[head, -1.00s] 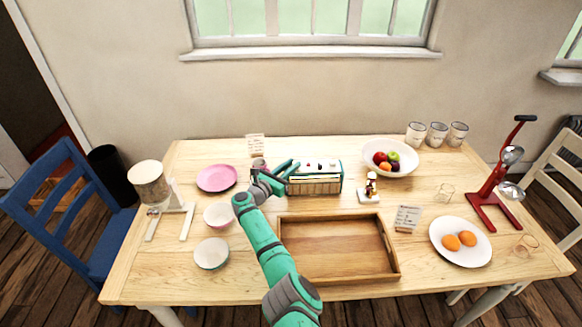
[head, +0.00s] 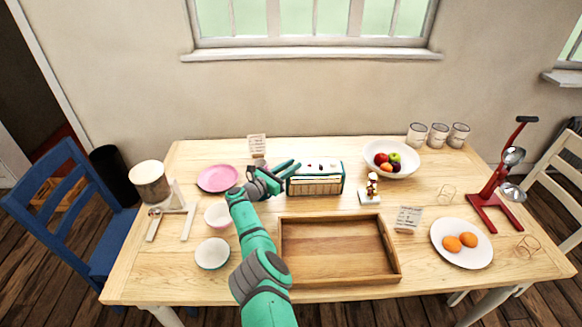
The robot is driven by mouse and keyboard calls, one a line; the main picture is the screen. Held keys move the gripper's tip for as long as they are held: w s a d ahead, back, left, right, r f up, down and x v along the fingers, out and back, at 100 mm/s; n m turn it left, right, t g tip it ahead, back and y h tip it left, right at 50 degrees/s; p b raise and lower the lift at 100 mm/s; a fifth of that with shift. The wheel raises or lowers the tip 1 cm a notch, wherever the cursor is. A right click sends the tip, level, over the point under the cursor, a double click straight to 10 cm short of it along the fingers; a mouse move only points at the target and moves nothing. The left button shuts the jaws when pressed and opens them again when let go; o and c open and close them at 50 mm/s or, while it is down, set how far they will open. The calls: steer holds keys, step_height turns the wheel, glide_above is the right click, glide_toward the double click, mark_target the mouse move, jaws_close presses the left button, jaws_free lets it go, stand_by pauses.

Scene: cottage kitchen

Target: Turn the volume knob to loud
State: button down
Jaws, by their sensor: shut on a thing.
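The radio (head: 316,185) stands upright near the middle of the table, with a teal case, a pale front grille and small controls on its light top. My gripper (head: 288,171) is at the radio's left end, its teal fingers reaching in from the left. It is shut on the volume knob, which the fingers hide. The knob's setting cannot be seen.
A wooden tray (head: 340,281) lies in front of the radio. A pink plate (head: 217,178) and two bowls are to the left. A figurine (head: 371,189) and fruit bowl (head: 405,171) stand to the right. The table's front right has a white plate (head: 461,262).

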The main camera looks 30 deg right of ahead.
stand_by(0.4)
steer(key=c, duration=1.6)
jaws_free()
steer(key=shift+o, duration=0.2)
steer(key=shift+a+f, duration=0.1)
steer(key=shift+a, duration=0.65)
steer(key=s+a, duration=0.2)
steer(key=a, duration=0.7)
